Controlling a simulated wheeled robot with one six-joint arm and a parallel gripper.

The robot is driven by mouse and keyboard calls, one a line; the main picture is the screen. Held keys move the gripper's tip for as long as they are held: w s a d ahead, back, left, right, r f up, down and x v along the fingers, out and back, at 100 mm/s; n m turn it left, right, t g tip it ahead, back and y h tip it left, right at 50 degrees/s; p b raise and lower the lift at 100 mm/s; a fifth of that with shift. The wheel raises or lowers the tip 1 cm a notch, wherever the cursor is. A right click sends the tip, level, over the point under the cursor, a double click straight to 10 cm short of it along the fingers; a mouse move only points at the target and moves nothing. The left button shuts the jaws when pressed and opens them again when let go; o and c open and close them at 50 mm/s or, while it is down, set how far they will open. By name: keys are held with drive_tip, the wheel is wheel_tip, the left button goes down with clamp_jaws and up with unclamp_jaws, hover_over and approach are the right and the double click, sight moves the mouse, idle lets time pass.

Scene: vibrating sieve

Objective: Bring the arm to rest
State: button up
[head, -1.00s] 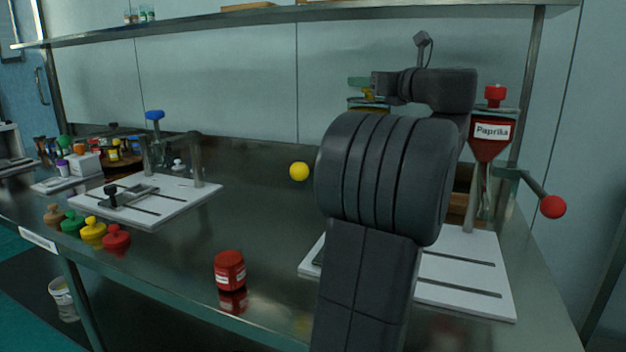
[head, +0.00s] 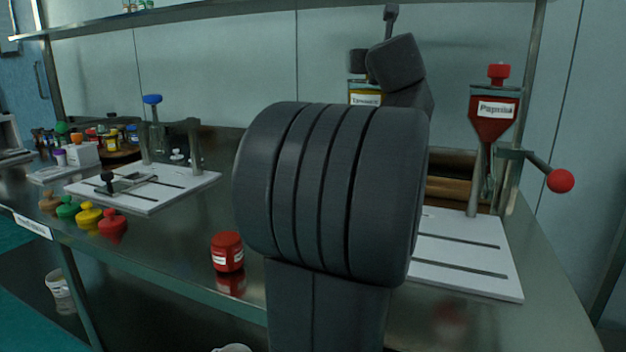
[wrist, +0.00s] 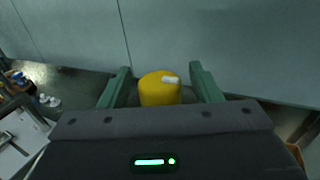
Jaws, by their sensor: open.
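My arm (head: 330,190) stands up in the middle of the head view and hides much of the bench behind it. My gripper (wrist: 160,82) shows in the wrist view with its two green fingers apart. A yellow container (wrist: 160,90) with a small white label shows between the fingers in the wrist view. I cannot tell how far beyond the fingertips it is. A yellow labelled container (head: 366,97) also shows beside my upper arm in the head view, partly hidden.
A red Paprika hopper (head: 496,115) with a red-knobbed lever stands over a white board (head: 465,265) on the right. A red jar (head: 227,252) stands near the bench's front edge. Several coloured lids (head: 89,215) and another white board (head: 150,195) are on the left. A shelf (head: 200,20) crosses above.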

drive_tip(key=shift+a+r+m+h+p, duration=0.1)
drive_tip(key=shift+r+m+h+p, duration=0.2)
drive_tip(key=shift+m+h+p, duration=0.5)
drive_tip(key=shift+f+h+p, duration=0.1)
drive_tip(key=shift+h+p, duration=0.55)
drive_tip(key=shift+h, duration=0.25)
drive_tip(key=shift+m+g+h+p, duration=0.4)
drive_tip(key=shift+m+h+p, duration=0.25)
drive_tip(key=shift+p, duration=0.4)
drive_tip(key=shift+w+d+h+p, duration=0.15)
drive_tip(key=shift+d+h+p, duration=0.15)
drive_tip(key=shift+p, duration=0.65)
drive_tip(key=shift+f+m, duration=0.25)
drive_tip(key=shift+r+p, duration=0.1)
drive_tip(key=shift+p, duration=0.2)
